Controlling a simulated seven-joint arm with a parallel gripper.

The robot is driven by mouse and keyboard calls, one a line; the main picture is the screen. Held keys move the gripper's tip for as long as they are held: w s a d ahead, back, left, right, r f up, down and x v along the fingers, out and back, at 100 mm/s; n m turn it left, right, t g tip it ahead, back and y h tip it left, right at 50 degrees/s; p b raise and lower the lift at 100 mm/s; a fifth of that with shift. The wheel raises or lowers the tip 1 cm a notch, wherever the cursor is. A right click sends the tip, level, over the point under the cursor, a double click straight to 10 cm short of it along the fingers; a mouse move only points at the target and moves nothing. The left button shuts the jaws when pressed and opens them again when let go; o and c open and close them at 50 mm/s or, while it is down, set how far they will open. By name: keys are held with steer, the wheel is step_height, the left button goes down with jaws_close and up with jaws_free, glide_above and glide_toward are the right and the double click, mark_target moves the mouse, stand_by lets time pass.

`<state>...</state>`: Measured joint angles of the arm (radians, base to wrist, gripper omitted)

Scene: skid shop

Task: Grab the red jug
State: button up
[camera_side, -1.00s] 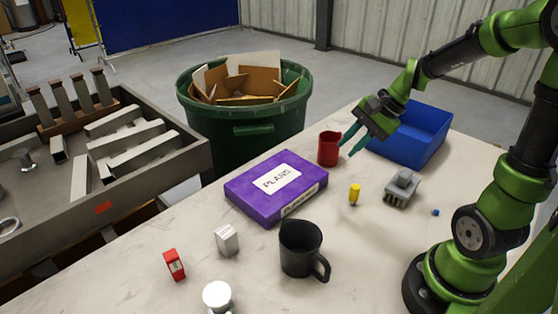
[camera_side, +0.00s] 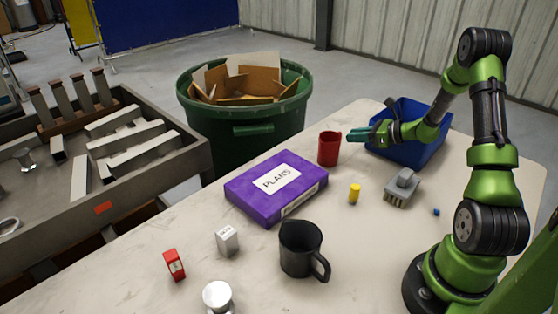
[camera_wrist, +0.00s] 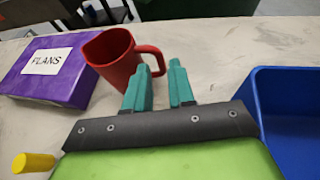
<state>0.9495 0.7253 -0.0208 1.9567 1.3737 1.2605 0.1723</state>
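The red jug (camera_side: 328,149) stands upright on the table between the purple box and the blue bin. In the wrist view the red jug (camera_wrist: 118,58) is just ahead of my fingers and a little left, with its handle on the right side. My gripper (camera_side: 352,135) is level and low, at the jug's right, pointing at its handle side. In the wrist view the teal fingers of my gripper (camera_wrist: 159,88) are apart with a gap between them, and nothing is held. The handle's lower end lies near or behind the left finger; contact cannot be told.
The blue bin (camera_side: 436,122) stands close under and behind my wrist. A purple box (camera_side: 245,190) lies left of the jug. A yellow cylinder (camera_side: 354,194), a grey brush-like block (camera_side: 402,187) and a black mug (camera_side: 300,250) are nearer. A green barrel (camera_side: 245,151) stands beyond the table.

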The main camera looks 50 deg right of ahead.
mark_target(335, 138)
steer(key=shift+w+a+f, duration=0.15)
steer(key=shift+w+f, duration=0.1)
steer(key=shift+f, duration=0.25)
steer(key=shift+x, duration=3.5)
jaws_close()
